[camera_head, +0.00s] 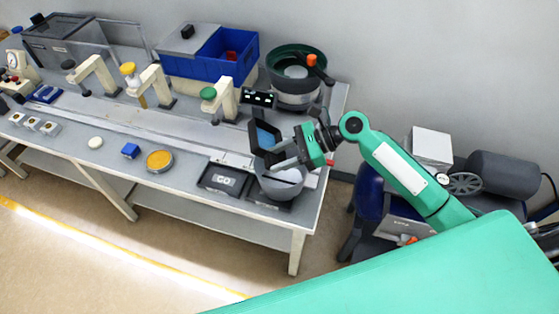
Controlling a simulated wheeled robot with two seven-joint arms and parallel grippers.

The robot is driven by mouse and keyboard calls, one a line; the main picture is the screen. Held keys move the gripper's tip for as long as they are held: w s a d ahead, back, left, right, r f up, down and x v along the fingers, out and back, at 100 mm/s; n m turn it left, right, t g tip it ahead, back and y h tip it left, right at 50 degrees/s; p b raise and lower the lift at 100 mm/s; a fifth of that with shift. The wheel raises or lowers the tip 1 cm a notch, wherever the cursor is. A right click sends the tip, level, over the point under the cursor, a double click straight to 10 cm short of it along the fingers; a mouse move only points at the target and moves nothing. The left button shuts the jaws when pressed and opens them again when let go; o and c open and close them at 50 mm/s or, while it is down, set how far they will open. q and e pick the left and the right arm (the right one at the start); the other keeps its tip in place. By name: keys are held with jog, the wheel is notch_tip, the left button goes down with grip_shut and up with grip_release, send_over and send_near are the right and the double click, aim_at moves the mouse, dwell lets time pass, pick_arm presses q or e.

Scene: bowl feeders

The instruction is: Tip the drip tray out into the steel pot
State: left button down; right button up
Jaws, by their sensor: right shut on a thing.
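The drip tray (254,136) is a dark, shallow tray with a blue patch inside its dark rim. It is tilted steeply near the right end of the bench. My right gripper (284,152) is shut on it from the right. The steel pot (278,188) is a grey round vessel directly below the tray and gripper, on a dark base. The gripper's fingers hide part of the pot's mouth. Whether anything is falling from the tray cannot be told. My left gripper is not in view.
A green-rimmed bowl feeder (296,92) and a blue bin (212,58) stand at the back of the bench (190,190). A dark box (221,178) sits left of the pot. A yellow disc (159,161) lies farther left. Equipment stands on the right.

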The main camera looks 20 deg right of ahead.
jog(key=shift+d+f+y+b, duration=0.1)
jog(key=shift+f+y+b, duration=0.2)
jog(key=shift+b, duration=0.6)
jog(key=y+b, duration=0.1)
jog(key=d+y+b, duration=0.1)
jog(key=y, duration=0.1)
jog(key=shift+s+t+b, duration=0.1)
jog(key=shift+t+b, duration=0.2)
jog(key=shift+b, duration=0.05)
jog(key=shift+d+r+y+b, duration=0.25)
jog(key=shift+y+b, duration=0.3)
jog(key=shift+y, duration=0.15)
dwell(1.7)
